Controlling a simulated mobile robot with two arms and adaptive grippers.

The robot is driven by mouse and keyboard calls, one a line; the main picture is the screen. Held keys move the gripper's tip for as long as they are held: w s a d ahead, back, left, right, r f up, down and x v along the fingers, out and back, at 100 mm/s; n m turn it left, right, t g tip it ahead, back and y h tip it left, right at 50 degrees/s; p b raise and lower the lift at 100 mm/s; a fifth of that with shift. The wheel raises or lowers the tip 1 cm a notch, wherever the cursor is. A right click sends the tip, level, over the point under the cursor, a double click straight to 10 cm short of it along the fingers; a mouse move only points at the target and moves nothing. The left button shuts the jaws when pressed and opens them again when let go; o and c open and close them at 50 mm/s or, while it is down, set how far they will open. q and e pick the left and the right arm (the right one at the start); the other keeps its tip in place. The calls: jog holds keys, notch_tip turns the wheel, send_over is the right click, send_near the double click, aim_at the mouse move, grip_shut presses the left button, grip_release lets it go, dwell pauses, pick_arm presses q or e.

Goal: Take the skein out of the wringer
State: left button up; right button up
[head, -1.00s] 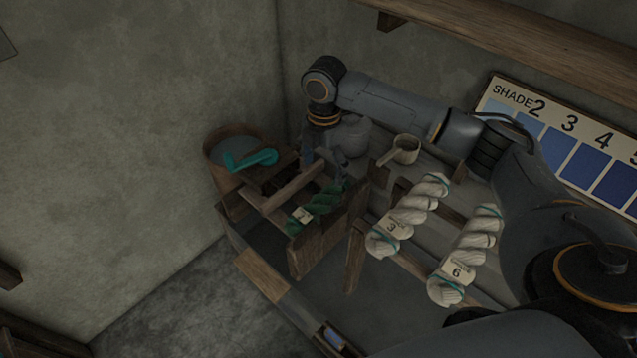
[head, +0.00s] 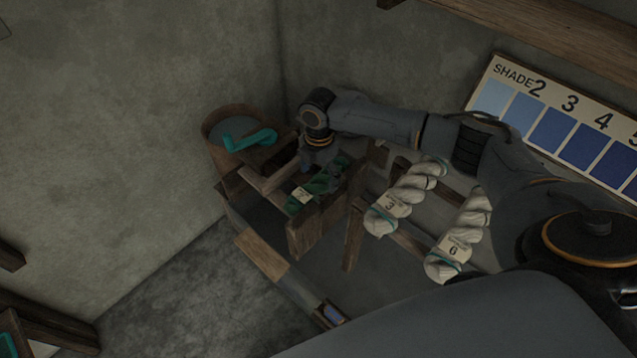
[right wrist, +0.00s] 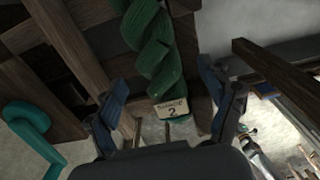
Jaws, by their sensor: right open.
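The dark green twisted skein (head: 324,184) lies in the wooden wringer (head: 313,233), its pale tag facing up. In the right wrist view the skein (right wrist: 155,55) runs down between the fingers, and its tag reads 2 (right wrist: 172,108). The wringer's teal crank (head: 250,140) is at its left; it also shows in the right wrist view (right wrist: 30,128). My right gripper (right wrist: 165,80) is open, with one finger on each side of the skein. In the head view my right gripper (head: 313,163) is at the skein, its fingertips partly hidden. My left gripper is not in view.
Two pale skeins (head: 405,198) (head: 461,237) hang on a wooden rack right of the wringer. A shade chart (head: 560,125) is at the back right. My right arm covers much of the right side.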

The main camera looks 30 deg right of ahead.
notch_tip(320, 180, down, 2)
jog(key=shift+f, duration=0.25)
jog(key=c, duration=1.3)
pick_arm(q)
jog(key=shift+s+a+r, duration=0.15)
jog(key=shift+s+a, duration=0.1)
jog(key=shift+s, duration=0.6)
pick_arm(e)
jog(key=shift+c, duration=0.2)
jog(key=shift+w, duration=0.1)
